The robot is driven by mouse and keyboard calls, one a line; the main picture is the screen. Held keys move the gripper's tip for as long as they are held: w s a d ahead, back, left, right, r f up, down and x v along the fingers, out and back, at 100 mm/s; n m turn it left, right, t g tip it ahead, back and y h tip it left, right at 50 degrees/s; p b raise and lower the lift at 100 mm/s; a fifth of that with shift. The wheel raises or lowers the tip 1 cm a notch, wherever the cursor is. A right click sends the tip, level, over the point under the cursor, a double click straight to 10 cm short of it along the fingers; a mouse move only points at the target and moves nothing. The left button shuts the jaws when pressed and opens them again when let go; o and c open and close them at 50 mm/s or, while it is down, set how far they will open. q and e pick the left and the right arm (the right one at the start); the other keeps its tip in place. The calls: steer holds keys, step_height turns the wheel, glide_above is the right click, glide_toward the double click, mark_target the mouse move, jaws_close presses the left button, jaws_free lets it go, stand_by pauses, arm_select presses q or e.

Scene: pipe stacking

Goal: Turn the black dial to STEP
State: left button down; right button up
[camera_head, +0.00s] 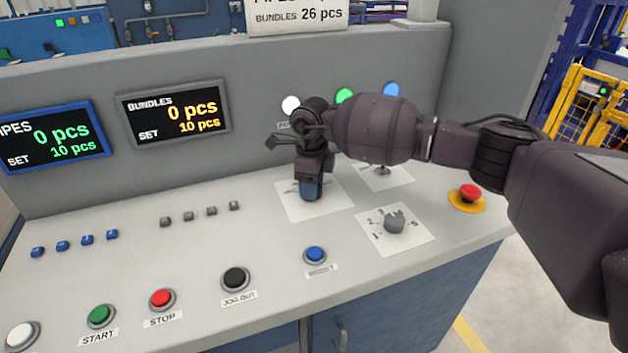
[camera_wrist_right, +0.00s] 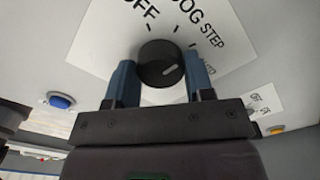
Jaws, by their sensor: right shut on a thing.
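The black dial (camera_wrist_right: 158,58) sits on a white label plate (camera_wrist_right: 215,70) marked OFF, JOG, STEP and a partly legible AUTO. My right gripper (camera_wrist_right: 160,78) has its two blue fingers on either side of the dial and is shut on it. The dial's pale mark slants to the right, toward the STEP and AUTO side; I cannot tell exactly which tick it meets. In the head view my right gripper (camera_head: 311,188) points down onto the plate (camera_head: 330,203) and hides the dial. My left gripper is not in view.
A grey selector knob (camera_head: 394,222) stands to the right, with a red emergency button (camera_head: 470,192) beyond it. A blue button (camera_head: 315,254) and a black JOG OUT button (camera_head: 235,279) are in front. The upright panel with displays (camera_head: 175,112) rises behind.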

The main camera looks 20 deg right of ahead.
steer(key=shift+r+m+p, duration=0.25)
steer(key=shift+m+p, duration=0.1)
steer(key=shift+m, duration=0.35)
steer(key=shift+f+m+p, duration=0.1)
steer(key=shift+m+p, duration=0.2)
steer(key=shift+m, duration=0.4)
steer(key=shift+f+m, duration=0.1)
steer(key=shift+m, duration=0.2)
steer(key=o, duration=0.9)
step_height(320, 180, up, 11)
steer(key=shift+f+p, duration=0.1)
steer(key=shift+p, duration=0.5)
